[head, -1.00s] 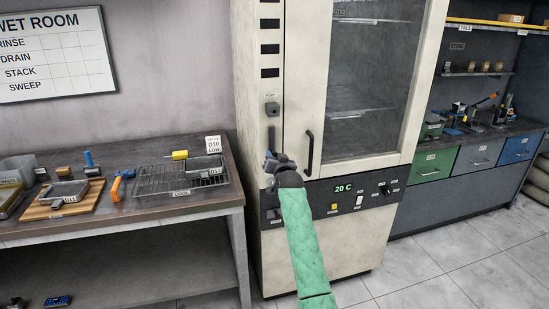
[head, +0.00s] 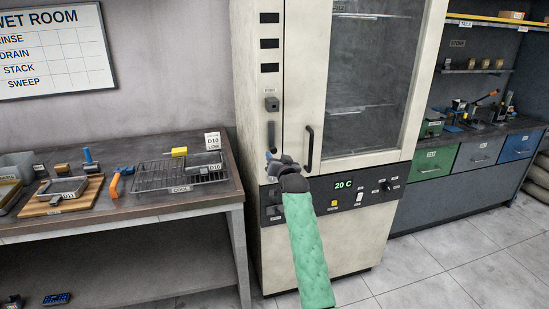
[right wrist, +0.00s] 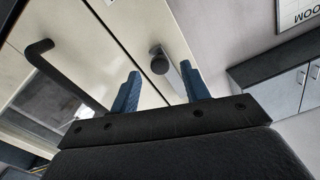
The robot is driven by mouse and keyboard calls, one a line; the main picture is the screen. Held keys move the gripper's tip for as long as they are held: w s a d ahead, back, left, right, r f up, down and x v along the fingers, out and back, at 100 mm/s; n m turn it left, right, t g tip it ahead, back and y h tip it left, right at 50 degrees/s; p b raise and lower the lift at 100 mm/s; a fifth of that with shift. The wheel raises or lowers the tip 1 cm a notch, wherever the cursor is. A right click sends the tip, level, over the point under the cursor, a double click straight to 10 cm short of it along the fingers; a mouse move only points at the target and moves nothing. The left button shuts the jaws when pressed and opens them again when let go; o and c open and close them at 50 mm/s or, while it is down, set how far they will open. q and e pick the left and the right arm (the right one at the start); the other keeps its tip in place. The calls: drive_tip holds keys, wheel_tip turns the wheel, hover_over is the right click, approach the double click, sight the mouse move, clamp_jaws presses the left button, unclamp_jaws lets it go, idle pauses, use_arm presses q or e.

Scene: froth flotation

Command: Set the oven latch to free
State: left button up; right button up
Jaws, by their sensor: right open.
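The oven (head: 300,110) is a tall cream cabinet with its glass door closed. A dark upright latch bar (head: 271,135) sits on the narrow panel left of the door handle. My right gripper (head: 277,158) is just below this bar in the head view, in front of the oven. In the right wrist view, a round dark knob on a grey plate (right wrist: 160,65) shows beyond and between the two blue fingers. The right gripper (right wrist: 162,88) is open and empty, apart from the knob. I cannot read the latch's setting. My left gripper is out of view.
The black door handle (head: 310,148) is close to the right of my gripper; it also shows in the right wrist view (right wrist: 65,72). The control panel (head: 375,188) reads 20 C. A bench (head: 130,215) with a wire rack (head: 155,180) stands to the left.

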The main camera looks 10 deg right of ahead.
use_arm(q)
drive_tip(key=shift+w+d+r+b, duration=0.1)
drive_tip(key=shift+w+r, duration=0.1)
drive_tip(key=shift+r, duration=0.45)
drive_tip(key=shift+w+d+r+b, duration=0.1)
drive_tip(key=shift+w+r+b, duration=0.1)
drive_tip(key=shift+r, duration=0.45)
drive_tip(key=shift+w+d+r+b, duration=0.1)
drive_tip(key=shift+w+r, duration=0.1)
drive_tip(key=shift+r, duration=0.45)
use_arm(e)
drive_tip(key=shift+s, duration=1.5)
